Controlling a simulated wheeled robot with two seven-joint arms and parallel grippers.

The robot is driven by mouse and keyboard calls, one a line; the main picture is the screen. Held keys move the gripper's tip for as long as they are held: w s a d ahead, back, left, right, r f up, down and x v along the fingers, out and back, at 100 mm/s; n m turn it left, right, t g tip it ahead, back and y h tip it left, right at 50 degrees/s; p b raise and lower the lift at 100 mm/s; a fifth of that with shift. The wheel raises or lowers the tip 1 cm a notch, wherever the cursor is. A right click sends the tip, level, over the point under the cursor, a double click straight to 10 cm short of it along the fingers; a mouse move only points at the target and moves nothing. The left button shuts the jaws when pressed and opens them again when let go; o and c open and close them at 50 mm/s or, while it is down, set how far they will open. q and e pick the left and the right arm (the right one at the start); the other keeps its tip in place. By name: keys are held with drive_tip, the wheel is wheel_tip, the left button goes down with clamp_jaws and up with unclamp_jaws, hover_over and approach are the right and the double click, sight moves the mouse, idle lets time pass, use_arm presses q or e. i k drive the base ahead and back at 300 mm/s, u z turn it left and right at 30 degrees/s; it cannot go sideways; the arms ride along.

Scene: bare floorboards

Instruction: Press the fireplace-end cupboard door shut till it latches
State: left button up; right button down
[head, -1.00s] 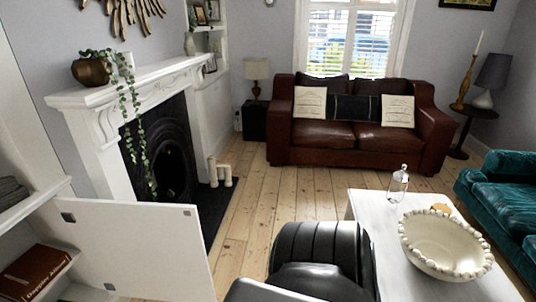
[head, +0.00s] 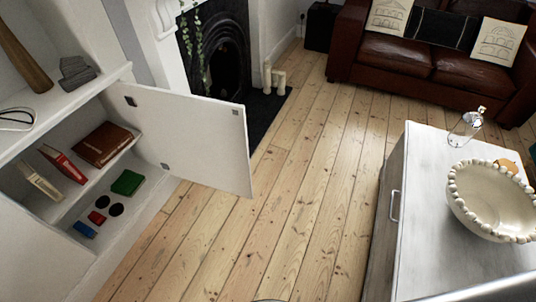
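The fireplace-end cupboard door (head: 195,135) is a white panel standing wide open at the left of the head view. It is hinged at the cupboard's fireplace side and juts out over the floorboards. Dark hinges show near its left edge and a small dark fitting near its upper free corner. The open white cupboard (head: 117,208) shows books and small items on its shelf and floor. Neither of my grippers can be made out in the head view.
The fireplace (head: 218,50) with its dark hearth is behind the door. A white-topped table (head: 430,215) with a beaded bowl (head: 493,200) and a glass bottle (head: 467,127) stands at the right. Bare floorboards (head: 290,200) lie clear between door and table. A brown sofa (head: 400,62) is at the back.

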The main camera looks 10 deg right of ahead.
sight(202, 140)
drive_tip(key=u, duration=0.05)
drive_tip(key=i, duration=0.7)
drive_tip(key=z, duration=1.55)
